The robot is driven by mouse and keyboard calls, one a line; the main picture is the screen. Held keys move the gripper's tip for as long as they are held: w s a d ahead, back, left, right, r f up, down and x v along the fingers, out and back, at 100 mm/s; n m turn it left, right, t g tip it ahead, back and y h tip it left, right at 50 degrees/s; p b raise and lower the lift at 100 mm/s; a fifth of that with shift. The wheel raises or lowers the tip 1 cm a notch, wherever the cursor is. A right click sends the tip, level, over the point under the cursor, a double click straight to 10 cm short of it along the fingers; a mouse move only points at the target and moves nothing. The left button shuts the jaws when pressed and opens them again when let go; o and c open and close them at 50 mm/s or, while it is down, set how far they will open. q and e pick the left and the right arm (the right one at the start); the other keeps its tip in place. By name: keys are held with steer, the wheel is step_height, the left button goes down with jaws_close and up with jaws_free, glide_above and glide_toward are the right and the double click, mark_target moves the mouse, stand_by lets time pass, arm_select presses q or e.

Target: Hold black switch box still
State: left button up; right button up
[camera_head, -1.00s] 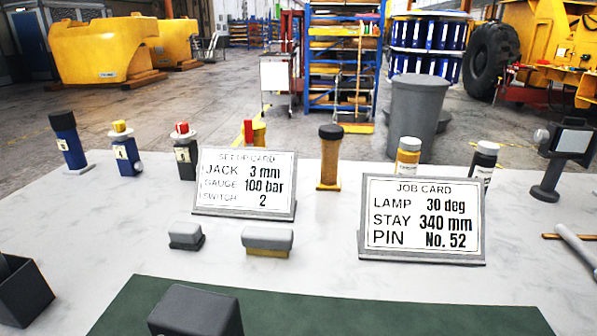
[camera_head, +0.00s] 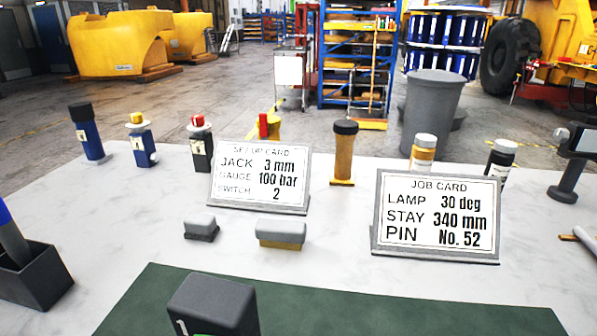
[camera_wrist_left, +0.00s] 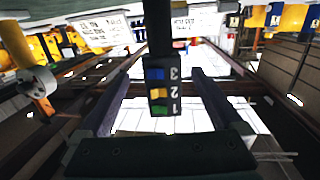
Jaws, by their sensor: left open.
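The black switch box (camera_wrist_left: 163,88) is in the middle of the left wrist view, with blue, yellow and green patches beside the numbers 3, 2 and 1. A dark upright bar runs up from it in that view. A dark box at the bottom edge of the head view (camera_head: 212,303), marked 1 with a bit of green, looks like the same box; its lower part is cut off. My left gripper (camera_wrist_left: 161,76) is open in the left wrist view, one finger on each side of the box, with gaps visible. Contact is not seen. My right gripper is not in view.
A green mat (camera_head: 330,312) lies at the table's front. Behind it stand a set-up card (camera_head: 260,178), a job card (camera_head: 437,218) and two small grey-topped blocks. An open dark bin (camera_head: 40,285) is at left. Several bottle-like items line the back. Bare white table lies between.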

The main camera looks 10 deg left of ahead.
arm_select(q)
steer(key=w+d, duration=0.1)
steer(key=w, duration=0.8)
steer(key=shift+r+t, duration=0.35)
steer(key=shift+t, duration=0.05)
